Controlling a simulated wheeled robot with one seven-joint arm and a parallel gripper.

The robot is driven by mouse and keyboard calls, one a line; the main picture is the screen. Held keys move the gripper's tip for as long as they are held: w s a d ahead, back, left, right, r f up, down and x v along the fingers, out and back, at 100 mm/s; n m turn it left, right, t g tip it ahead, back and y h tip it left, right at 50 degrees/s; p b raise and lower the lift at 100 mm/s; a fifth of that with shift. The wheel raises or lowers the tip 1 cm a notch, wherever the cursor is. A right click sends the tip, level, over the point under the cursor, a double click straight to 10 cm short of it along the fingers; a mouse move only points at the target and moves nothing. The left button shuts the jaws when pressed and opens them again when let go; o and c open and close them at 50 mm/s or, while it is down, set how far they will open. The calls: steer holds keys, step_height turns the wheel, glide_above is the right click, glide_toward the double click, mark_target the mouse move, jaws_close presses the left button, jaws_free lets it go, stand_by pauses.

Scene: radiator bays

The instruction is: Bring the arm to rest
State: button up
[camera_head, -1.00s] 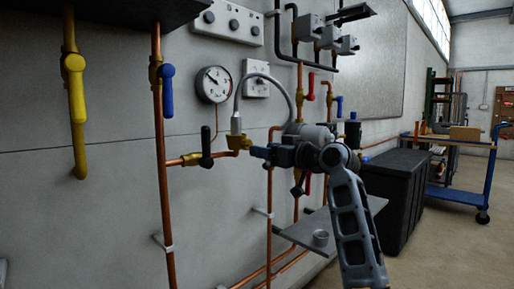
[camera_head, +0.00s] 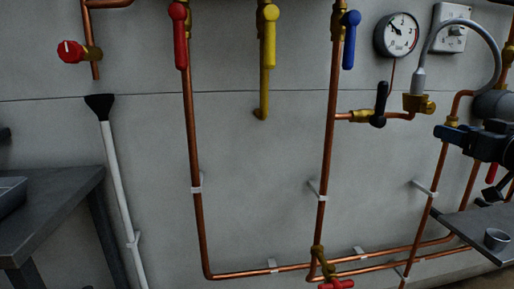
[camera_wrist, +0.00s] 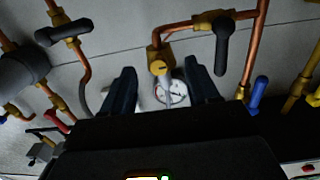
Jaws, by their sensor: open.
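My gripper (camera_head: 445,133) is at the right edge of the head view, partly cut off. It is just below and right of a brass fitting (camera_head: 418,102) from which a grey hose (camera_head: 452,25) curves up. In the wrist view my gripper (camera_wrist: 162,84) shows two dark fingers spread apart. Nothing is held between them. The brass fitting (camera_wrist: 159,62) and the round gauge (camera_wrist: 173,93) appear in the gap, beyond the fingers. Whether a finger touches the pipework cannot be told.
A black-handled valve (camera_head: 380,104) and a blue-handled valve (camera_head: 350,38) sit left of my gripper. A dark bench (camera_head: 45,215) stands at left. Copper pipes run along the wall.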

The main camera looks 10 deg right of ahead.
steer(key=s+a+f+m+h, duration=0.1)
steer(key=s+a+f, duration=0.25)
steer(key=f, duration=0.35)
steer(key=s+a+f+m+g, duration=0.1)
steer(key=s+a+f, duration=0.1)
steer(key=a+f, duration=0.35)
steer(key=s+a+f+m+h, duration=0.1)
steer(key=s+a+f, duration=0.15)
steer(key=f, duration=0.65)
steer(key=s+a+f+g, duration=0.1)
steer(key=s+a+f, duration=0.4)
steer(key=s, duration=0.4)
steer(key=s+a+f+g, duration=0.1)
steer(key=s+a+f, duration=0.35)
steer(key=s, duration=0.45)
steer(key=s+a+r+n+y, duration=0.1)
steer(key=s+a+r, duration=0.15)
steer(key=s, duration=0.85)
steer(key=s+a+r+n+y, duration=0.15)
steer(key=s+a, duration=0.25)
steer(key=s, duration=0.7)
step_height(320, 180, up, 18)
steer(key=p, duration=1.7)
steer(key=shift+s+a+r+h, duration=0.2)
steer(key=shift+h, duration=0.25)
